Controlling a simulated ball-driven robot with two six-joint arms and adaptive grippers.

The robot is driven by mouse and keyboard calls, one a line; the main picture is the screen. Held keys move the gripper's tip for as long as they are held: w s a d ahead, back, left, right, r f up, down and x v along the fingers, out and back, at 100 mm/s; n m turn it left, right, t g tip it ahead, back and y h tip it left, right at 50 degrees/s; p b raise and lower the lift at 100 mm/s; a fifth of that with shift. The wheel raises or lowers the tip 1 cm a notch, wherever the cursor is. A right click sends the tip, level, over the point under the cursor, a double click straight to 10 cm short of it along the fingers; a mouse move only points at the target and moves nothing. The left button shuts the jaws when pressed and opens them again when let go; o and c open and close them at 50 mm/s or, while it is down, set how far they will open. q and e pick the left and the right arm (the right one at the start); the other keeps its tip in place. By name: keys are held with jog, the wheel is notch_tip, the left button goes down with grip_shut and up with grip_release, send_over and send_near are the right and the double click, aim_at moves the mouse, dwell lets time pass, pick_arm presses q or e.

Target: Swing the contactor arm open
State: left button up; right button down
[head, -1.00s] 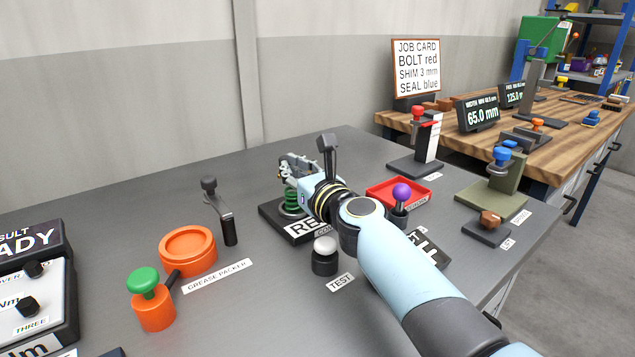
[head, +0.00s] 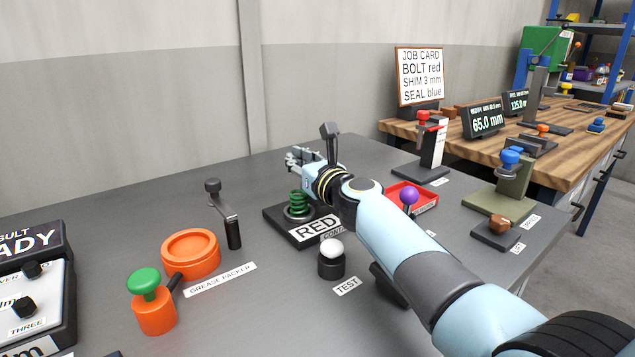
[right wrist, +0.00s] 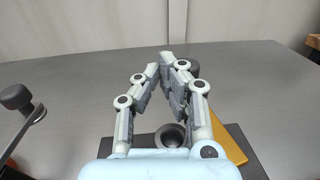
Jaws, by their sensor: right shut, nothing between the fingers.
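The contactor stands on a black base plate (head: 275,214) with a green coil spring (head: 299,204) and a RED label on its front. An upright dark lever with a block-shaped head (head: 329,131) rises just behind my right gripper, probably the contactor arm; its lower part is hidden. My right gripper (head: 297,158) is above the spring with its fingers together and empty. In the right wrist view the fingertips (right wrist: 167,62) meet. A dark round cup (right wrist: 171,135) and a yellow bar (right wrist: 231,144) show below them; a dark knob (right wrist: 195,69) is partly hidden behind them.
A crank (head: 225,212) and orange grease packer (head: 190,255) stand left. A white-topped TEST button (head: 331,256) is in front. The bench behind the contactor is clear.

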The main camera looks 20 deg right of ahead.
jog(key=shift+w+d, duration=0.15)
dwell(0.5)
jog(key=v, duration=1.2)
dwell(0.3)
